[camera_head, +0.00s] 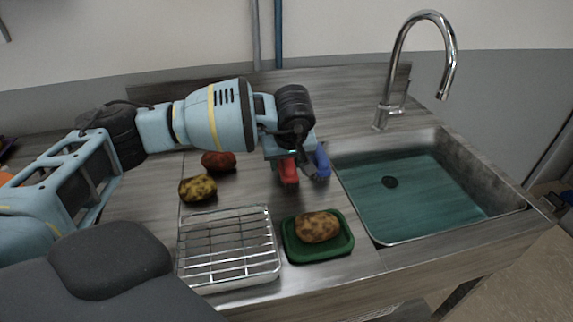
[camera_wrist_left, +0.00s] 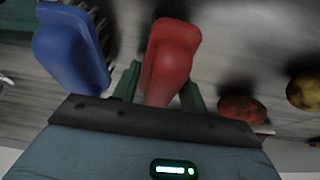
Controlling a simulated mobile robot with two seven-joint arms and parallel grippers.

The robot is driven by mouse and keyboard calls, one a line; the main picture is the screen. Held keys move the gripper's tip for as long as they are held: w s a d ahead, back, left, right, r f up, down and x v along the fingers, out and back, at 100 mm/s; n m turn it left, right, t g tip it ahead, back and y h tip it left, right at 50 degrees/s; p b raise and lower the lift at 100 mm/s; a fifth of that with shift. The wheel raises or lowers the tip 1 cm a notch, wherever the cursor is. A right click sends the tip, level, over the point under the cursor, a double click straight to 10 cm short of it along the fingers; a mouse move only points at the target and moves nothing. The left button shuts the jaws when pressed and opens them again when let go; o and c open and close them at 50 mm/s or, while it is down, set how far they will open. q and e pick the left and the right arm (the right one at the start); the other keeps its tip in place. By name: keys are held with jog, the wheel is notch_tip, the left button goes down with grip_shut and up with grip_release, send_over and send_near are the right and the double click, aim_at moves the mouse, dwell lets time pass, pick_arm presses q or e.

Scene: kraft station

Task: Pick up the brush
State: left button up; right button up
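A red brush (camera_head: 289,171) and a blue brush (camera_head: 322,162) are side by side on the counter, left of the sink. My left gripper (camera_head: 296,168) is over them, pointing down. In the left wrist view, the red brush (camera_wrist_left: 170,55) lies between the two green fingers (camera_wrist_left: 160,92), very close to both. The handle hides part of the right finger, so I cannot tell whether they press on it. The blue brush (camera_wrist_left: 68,48) is left of the fingers, outside them, with dark bristles showing. My right gripper is not in view.
A green tray (camera_head: 290,247) holds a potato (camera_head: 317,227). A wire rack (camera_head: 228,278) is left of it. A yellow potato (camera_head: 197,188) and a reddish potato (camera_head: 218,161) lie behind the rack. The sink (camera_head: 440,200) with a tall faucet (camera_head: 398,60) is on the right.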

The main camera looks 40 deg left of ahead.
pick_arm(q)
jog(key=c, duration=0.4)
notch_tip(320, 180, up, 10)
jog(key=shift+r, duration=0.1)
dwell(0.4)
jog(key=o, duration=0.5)
jog(key=c, duration=0.3)
